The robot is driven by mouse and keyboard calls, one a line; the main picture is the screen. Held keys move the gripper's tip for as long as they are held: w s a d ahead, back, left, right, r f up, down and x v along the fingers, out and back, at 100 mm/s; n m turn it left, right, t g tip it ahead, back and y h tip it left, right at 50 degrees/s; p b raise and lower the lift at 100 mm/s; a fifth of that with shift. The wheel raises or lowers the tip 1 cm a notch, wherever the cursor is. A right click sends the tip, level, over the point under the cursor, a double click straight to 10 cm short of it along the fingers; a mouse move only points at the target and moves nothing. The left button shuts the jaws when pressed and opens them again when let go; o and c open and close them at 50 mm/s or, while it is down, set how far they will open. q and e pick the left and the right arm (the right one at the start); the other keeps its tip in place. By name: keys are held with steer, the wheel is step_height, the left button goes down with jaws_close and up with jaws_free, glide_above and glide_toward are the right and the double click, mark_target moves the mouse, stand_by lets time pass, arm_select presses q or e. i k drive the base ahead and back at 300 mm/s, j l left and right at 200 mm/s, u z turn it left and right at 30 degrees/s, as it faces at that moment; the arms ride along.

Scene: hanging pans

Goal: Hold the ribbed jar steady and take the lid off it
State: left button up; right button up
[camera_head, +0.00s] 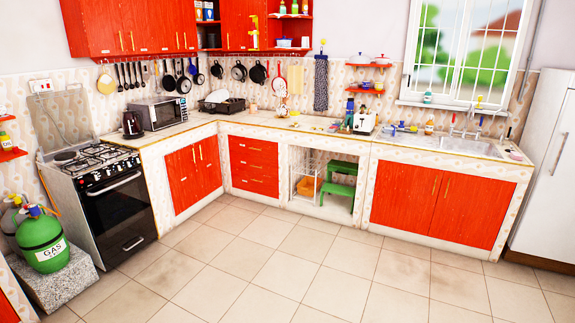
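Neither of my grippers is in view, and no part of my arms shows. I cannot pick out the ribbed jar or its lid for sure. Several small containers and bottles stand on the far counter (225,117), too small to tell apart. A small pale item (283,110) stands on it below the red pan, and I cannot tell what it is.
A microwave (158,113) and dark kettle (132,124) sit on the left counter. A sink (465,145) and white fridge (545,165) are at the right. The tiled floor (290,255) is clear.

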mark_target(293, 120)
steer(key=i, duration=2.75)
